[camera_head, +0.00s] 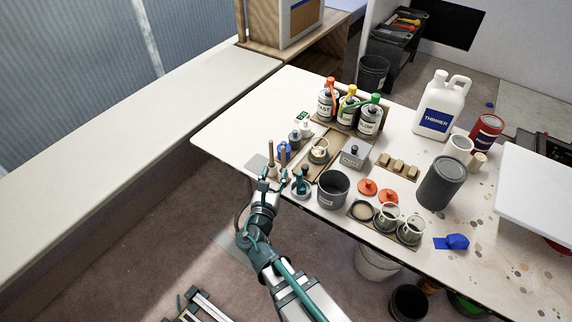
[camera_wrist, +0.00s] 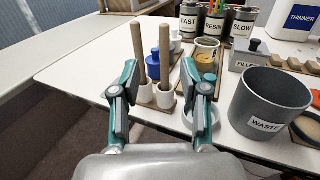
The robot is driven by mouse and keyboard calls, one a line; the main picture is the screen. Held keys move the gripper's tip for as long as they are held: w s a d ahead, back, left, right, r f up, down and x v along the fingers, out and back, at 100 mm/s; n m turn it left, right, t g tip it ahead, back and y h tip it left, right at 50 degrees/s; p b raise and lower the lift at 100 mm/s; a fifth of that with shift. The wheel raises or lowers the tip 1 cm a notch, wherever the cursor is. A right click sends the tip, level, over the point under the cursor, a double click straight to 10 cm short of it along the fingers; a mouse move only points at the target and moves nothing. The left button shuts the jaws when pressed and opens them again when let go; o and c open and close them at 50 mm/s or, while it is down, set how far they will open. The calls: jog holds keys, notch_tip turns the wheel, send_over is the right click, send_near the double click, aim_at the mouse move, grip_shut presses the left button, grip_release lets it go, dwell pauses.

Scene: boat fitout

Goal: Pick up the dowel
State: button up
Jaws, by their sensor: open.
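Two light wooden dowels stand upright in the wrist view, a left one (camera_wrist: 138,48) and a right one (camera_wrist: 164,52). The same left dowel (camera_head: 271,152) and right dowel (camera_head: 283,157) are small in the head view. My gripper (camera_wrist: 159,72) is open, with one finger left of the dowels and the other right of them. Nothing is held. In the head view my gripper (camera_head: 275,176) is at the table's near left edge.
A grey waste cup (camera_wrist: 268,103) stands close right of my gripper. A blue-bodied item (camera_wrist: 153,68) stands behind the dowels. A cup (camera_wrist: 207,50), a filler box (camera_wrist: 249,56) and labelled bottles (camera_head: 348,112) stand farther back. The table's left end (camera_head: 235,135) is clear.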

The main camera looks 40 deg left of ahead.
aim_at(283, 152)
jog(key=p+x, duration=0.1)
jog(key=x, duration=0.2)
jog(key=p+x, duration=0.1)
jog(key=x, duration=0.2)
jog(key=p+x, duration=0.1)
jog(key=x, duration=0.2)
jog(key=shift+w+d+r, duration=0.15)
jog(key=shift+w+r, duration=0.2)
jog(key=shift+w, duration=0.05)
jog(key=shift+w+f+p, duration=0.1)
jog(key=shift+w+p, duration=0.15)
jog(key=shift+p, duration=0.05)
grip_shut()
